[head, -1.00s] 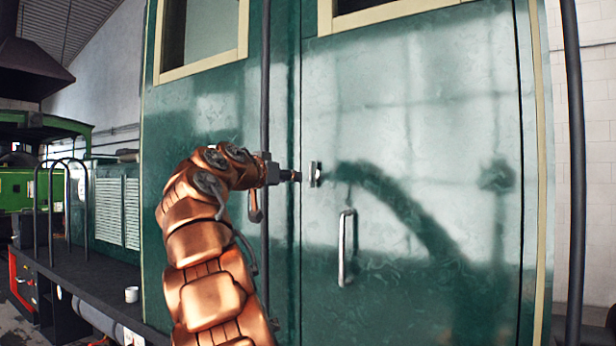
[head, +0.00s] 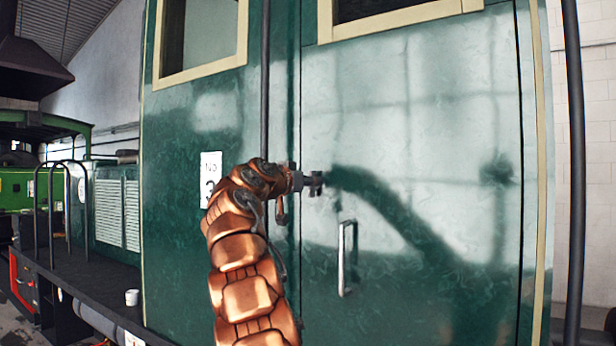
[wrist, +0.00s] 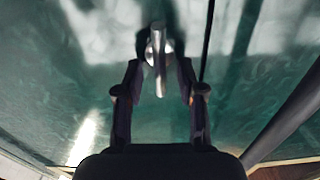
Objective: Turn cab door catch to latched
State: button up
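The cab door (head: 430,120) is a green panel with a pale window frame. Its catch (wrist: 157,48) shows in the wrist view as a bright metal lever on a round boss, lying up and down in that picture. My gripper (wrist: 160,66) is open, with one dark finger on each side of the lever and a gap visible on both sides. In the head view my gripper (head: 314,184) is at the door's left edge and covers most of the catch. How deep the fingers reach around the lever I cannot tell.
A vertical door handle (head: 347,257) is below and right of the catch. A dark upright handrail (head: 265,85) runs left of the door, another (head: 576,150) at the right. A number plate (head: 210,178) is on the left panel. A white cup (head: 131,297) stands on the running board.

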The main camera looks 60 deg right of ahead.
jog(key=shift+c, duration=0.3)
grip_shut()
dwell(0.4)
